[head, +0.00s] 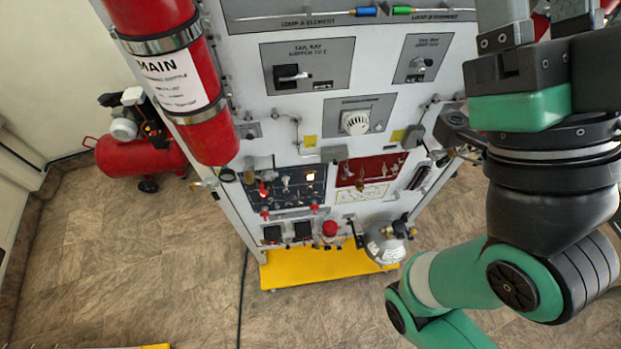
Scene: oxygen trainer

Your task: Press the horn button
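The trainer panel (290,140) stands upright in front of me and carries many small controls. A red round knob or button (329,228) sits low on it, near the bottom middle. No label marks it legibly, so I cannot tell for sure whether it is the horn button. My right gripper (540,18) is at the upper right, well above and to the right of that red button, touching nothing that I can see. Its two grey fingers point up and stand apart, with their tips cut by the picture's top edge. My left gripper is out of view.
A large red cylinder (172,80) labelled MAIN is strapped to the panel's left side. A red compressor (135,155) stands on the floor behind left. A small grey cylinder (384,248) sits at the panel's lower right. A yellow base (325,268) lies below.

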